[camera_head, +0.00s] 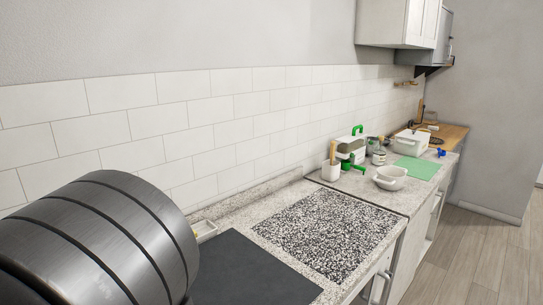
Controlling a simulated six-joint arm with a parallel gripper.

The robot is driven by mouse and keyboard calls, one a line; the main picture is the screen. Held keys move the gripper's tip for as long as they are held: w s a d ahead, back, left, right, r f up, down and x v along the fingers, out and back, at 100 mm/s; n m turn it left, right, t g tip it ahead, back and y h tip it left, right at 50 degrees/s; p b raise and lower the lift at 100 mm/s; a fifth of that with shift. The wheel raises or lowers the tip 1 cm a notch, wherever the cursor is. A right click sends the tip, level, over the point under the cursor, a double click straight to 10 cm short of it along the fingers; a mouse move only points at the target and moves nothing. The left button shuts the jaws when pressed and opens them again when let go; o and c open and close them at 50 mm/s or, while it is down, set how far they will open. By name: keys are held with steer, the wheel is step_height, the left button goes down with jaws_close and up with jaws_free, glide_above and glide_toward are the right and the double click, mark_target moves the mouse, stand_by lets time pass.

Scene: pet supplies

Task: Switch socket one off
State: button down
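No socket or switch can be made out for certain. A small pale, box-like thing (205,231) lies on the counter by the tiled wall, partly hidden by my dark grey arm link at the lower left. I cannot tell whether it is a socket strip, and no switch position shows. My gripper is not in view.
A dark mat (252,272) and a black-and-white speckled mat (325,230) lie on the near counter. Farther along stand a white utensil pot (331,171), a white bowl (390,179), a green mat (418,169) and a white tub (411,141). A cabinet (398,22) hangs above.

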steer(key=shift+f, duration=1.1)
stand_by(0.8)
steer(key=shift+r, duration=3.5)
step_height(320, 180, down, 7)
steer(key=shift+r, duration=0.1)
